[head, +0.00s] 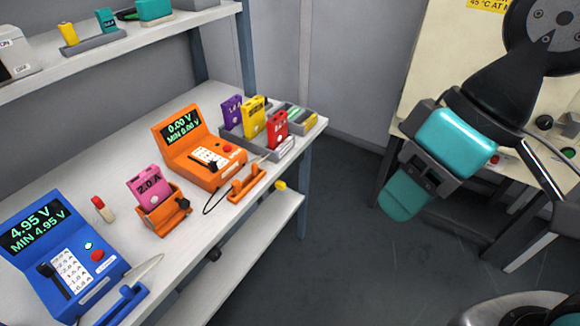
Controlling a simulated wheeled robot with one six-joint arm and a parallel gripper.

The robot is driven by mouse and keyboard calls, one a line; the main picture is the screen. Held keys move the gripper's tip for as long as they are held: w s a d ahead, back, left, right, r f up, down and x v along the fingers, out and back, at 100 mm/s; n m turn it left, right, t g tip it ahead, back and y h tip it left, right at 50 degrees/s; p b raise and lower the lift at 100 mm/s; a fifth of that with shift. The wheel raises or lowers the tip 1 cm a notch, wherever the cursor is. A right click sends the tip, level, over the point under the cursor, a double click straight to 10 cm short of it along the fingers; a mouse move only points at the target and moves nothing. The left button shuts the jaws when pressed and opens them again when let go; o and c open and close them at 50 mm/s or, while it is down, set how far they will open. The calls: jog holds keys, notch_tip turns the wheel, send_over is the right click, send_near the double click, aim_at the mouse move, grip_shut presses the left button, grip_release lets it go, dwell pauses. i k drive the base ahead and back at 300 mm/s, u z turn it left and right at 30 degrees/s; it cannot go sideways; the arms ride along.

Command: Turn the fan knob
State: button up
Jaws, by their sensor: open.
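A cream cabinet (412,75) stands at the right with a yellow label at its top. My gripper (428,167), with two teal finger pads, is open and empty. It hangs in front of the cabinet, left of the knobs and apart from them. My arm hides much of the cabinet's front.
A workbench (110,160) at the left holds a blue meter (70,250), an orange meter (190,140), a pink cell (148,185) in an orange holder and a grey rack with purple, yellow and red cells. A shelf (130,45) runs above. Floor (350,250) between bench and cabinet is clear.

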aim_at(214, 255)
jog(key=u, duration=0.05)
jog(key=k, duration=0.5)
jog(key=u, duration=0.95)
jog(key=i, duration=0.75)
jog(key=u, duration=0.25)
